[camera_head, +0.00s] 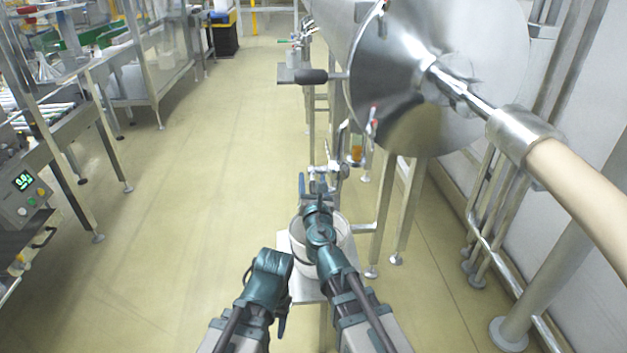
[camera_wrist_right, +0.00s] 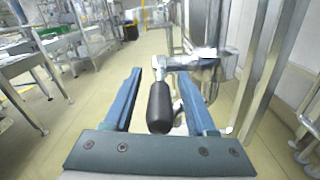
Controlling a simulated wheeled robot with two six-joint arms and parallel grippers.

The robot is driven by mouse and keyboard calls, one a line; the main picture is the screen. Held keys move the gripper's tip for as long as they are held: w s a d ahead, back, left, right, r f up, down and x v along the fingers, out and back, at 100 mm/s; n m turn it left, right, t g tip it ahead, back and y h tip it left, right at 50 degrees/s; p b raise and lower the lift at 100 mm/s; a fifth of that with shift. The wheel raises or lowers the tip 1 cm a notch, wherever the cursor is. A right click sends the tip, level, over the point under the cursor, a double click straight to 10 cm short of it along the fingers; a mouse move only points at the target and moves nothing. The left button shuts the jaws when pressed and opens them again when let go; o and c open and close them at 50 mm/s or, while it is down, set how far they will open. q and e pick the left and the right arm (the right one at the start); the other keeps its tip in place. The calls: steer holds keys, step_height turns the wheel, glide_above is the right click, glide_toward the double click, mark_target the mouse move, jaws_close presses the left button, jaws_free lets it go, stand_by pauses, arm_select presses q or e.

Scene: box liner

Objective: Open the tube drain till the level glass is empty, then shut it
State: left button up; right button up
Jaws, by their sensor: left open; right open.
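The drain valve (camera_head: 325,172) is a metal fitting low on the machine, in front of my right gripper. In the right wrist view its black lever handle (camera_wrist_right: 160,106) hangs down from the metal valve body (camera_wrist_right: 192,63). My right gripper (camera_head: 317,184) is open, with its two blue fingers on either side of the handle and gaps showing to both. The level glass (camera_head: 356,150) stands just above and right of the valve, with amber liquid in it. My left gripper (camera_head: 283,308) is held low at the left, away from the valve; its fingers are mostly hidden.
A white bucket (camera_head: 343,236) sits on a small stand (camera_head: 306,288) below my right gripper. Machine legs stand right of the valve. The floor at left is clear.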

steer(key=shift+c, duration=0.4)
jaws_close()
stand_by(1.1)
